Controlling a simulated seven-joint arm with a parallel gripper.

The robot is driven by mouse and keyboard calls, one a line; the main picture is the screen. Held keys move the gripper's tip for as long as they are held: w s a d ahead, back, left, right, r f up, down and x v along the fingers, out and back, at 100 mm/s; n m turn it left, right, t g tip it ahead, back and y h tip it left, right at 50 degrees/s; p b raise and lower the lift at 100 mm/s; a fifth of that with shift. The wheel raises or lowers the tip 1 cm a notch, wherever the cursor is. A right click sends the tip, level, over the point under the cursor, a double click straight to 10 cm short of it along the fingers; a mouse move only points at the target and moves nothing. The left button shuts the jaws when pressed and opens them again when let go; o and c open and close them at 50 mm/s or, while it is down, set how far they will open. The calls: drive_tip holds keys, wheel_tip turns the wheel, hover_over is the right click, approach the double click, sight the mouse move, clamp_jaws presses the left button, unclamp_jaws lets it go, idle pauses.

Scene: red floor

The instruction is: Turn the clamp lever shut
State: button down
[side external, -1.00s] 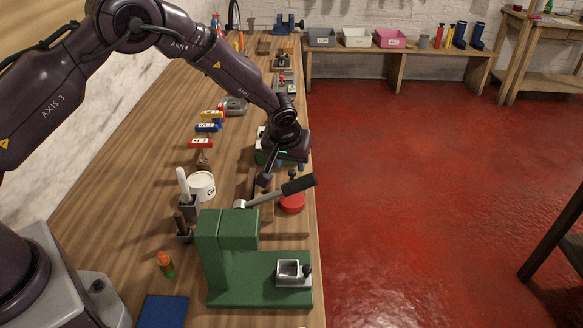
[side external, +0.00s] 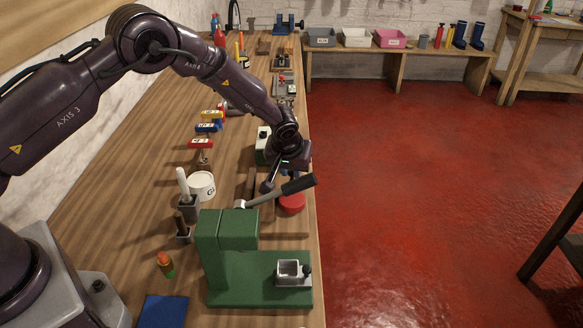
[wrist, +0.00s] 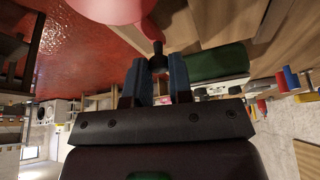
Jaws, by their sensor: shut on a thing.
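The clamp shows as a round red body (side external: 292,204) near the bench's right edge, partly behind the black press handle. In the wrist view its red part (wrist: 108,8) fills the top, and a short red lever runs from it to a black knob (wrist: 157,48). My gripper (wrist: 158,66) has its two blue fingers closed about this knob at their tips. In the side view my gripper (side external: 288,171) is just beyond the red body, its fingertips and the knob largely hidden.
A green press (side external: 228,245) stands in front, its black handle (side external: 297,185) reaching close to my gripper. A green and white box (side external: 262,145) stands just left of my wrist. A white tub (side external: 201,186) is farther left. The red floor at right is clear.

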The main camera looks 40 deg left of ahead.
drive_tip(key=m, duration=0.2)
drive_tip(key=w+d+m+h, duration=0.1)
drive_tip(key=shift+d+m+t, duration=0.15)
drive_tip(key=shift+m+t, duration=0.15)
drive_tip(key=shift+m, duration=0.1)
drive_tip(key=m, duration=0.1)
drive_tip(key=d+m+h, duration=0.1)
drive_tip(key=m, duration=0.1)
drive_tip(key=d+m+h, duration=0.1)
drive_tip(key=shift+w, duration=0.25)
drive_tip(key=m, duration=0.1)
drive_tip(key=d+m+h, duration=0.1)
drive_tip(key=m, duration=0.1)
drive_tip(key=d+m, duration=0.1)
drive_tip(key=m, duration=0.1)
drive_tip(key=shift+s+h, duration=0.1)
drive_tip(key=shift+h, duration=0.3)
drive_tip(key=shift+s+d+m+g+h, duration=0.2)
drive_tip(key=shift+d+m+g, duration=0.1)
drive_tip(key=shift+m, duration=0.4)
drive_tip(key=shift+s+d+m+g+h, duration=0.1)
drive_tip(key=shift+d+m+g+h, duration=0.15)
drive_tip(key=shift+m, duration=0.45)
drive_tip(key=shift+s+d+m+g+h, duration=0.15)
drive_tip(key=shift+m+g, duration=0.2)
drive_tip(key=shift+m, duration=0.35)
drive_tip(key=c, duration=1)
unclamp_jaws()
